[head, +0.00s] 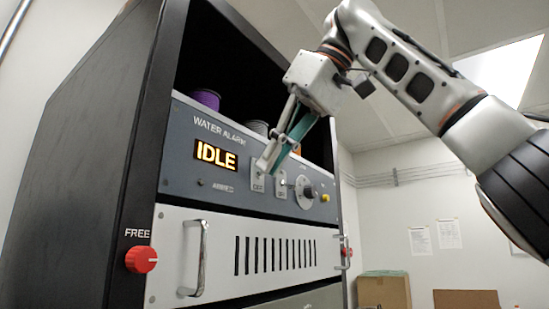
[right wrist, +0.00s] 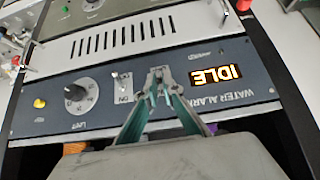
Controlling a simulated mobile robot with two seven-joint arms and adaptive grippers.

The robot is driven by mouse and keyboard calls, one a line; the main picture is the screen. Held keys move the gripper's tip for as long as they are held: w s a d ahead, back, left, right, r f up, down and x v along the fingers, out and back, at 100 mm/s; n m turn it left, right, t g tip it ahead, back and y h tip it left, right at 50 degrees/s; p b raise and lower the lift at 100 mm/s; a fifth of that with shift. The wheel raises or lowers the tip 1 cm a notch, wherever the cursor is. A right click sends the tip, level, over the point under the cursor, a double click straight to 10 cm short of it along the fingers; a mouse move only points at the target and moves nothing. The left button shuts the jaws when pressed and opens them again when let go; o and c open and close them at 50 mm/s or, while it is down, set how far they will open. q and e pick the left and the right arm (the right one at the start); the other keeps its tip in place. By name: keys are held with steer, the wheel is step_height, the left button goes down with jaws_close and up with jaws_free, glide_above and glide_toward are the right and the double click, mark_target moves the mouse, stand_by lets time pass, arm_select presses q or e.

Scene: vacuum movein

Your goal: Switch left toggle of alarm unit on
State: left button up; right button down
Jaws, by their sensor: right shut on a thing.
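The alarm unit (head: 215,125) is a grey-blue panel marked WATER ALARM, with a lit display (head: 216,155) reading IDLE. My right gripper (head: 266,163) is at the left toggle, to the right of the display, with its fingers closed together on it. The fingers hide the toggle's lever; its plate (head: 257,186) shows an OFF label below them. In the right wrist view the panel appears upside down, and the fingertips (right wrist: 160,74) meet over the left toggle. The right toggle (right wrist: 122,80) stands free beside them. My left gripper is out of view.
A round dial (head: 308,191) and a yellow button (head: 325,198) are right of the toggles. Below is a white vented panel (head: 175,268) with metal handles and a red FREE knob (head: 141,259). Spools (head: 206,98) sit on the shelf above. Cardboard boxes (head: 385,290) stand behind.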

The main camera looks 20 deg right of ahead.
stand_by(0.3)
steer(key=c, duration=2.2)
jaws_free()
steer(key=shift+d+f+t+y, duration=0.15)
steer(key=shift+f+t+y, duration=0.05)
steer(key=shift+t+y, duration=0.1)
steer(key=shift+s+f+t, duration=0.1)
steer(key=shift+t, duration=0.2)
